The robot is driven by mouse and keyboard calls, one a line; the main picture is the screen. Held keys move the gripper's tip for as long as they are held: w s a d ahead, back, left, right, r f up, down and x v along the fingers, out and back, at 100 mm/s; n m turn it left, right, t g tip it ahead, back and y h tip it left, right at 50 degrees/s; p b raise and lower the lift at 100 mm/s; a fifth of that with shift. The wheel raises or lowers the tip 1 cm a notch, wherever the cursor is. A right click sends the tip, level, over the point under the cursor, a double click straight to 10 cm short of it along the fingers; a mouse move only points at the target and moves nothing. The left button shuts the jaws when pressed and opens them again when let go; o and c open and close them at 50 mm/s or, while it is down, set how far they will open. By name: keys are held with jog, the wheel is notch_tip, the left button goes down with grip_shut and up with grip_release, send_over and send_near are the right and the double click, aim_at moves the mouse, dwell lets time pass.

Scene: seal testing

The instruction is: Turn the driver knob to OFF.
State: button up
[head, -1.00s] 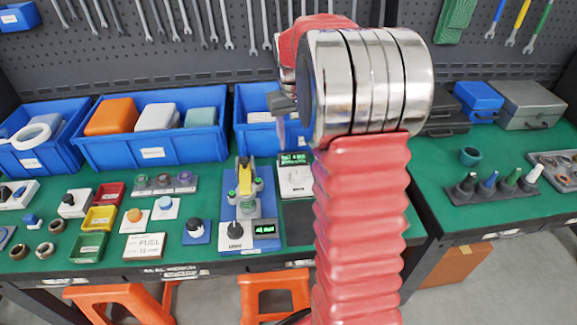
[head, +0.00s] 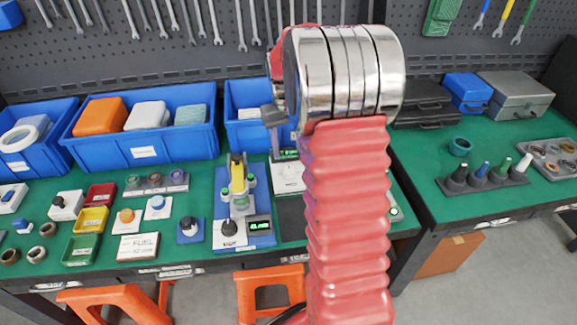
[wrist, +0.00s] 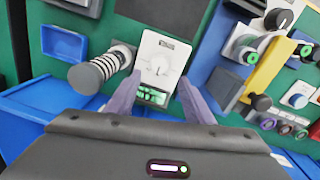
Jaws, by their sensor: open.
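A white unit (wrist: 155,65) with a round white dial knob (wrist: 157,64) and a green-lit display lies just beyond my fingertips in the wrist view. Its lettering is too small to read, so I cannot confirm it as the driver or tell its setting. In the head view the unit (head: 288,178) stands on the green bench, partly covered by my arm. My gripper (wrist: 158,82) is open and empty, its two purple-grey fingers apart on either side of the unit's lower part. In the head view only one finger (head: 277,140) shows beside my wrist.
A blue fixture (head: 262,240) with a yellow clamp and black knob (head: 229,229) stands left of the unit. A ribbed grey cylinder (wrist: 97,72) is left of the fingers in the wrist view. Blue bins (head: 144,153) line the back; small knob boxes and coloured trays fill the left bench.

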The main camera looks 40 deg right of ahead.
aim_at(289, 169)
jog(key=f, duration=0.8)
jog(key=shift+d+f, duration=0.2)
jog(key=shift+c, duration=0.6)
jog(key=c, duration=0.9)
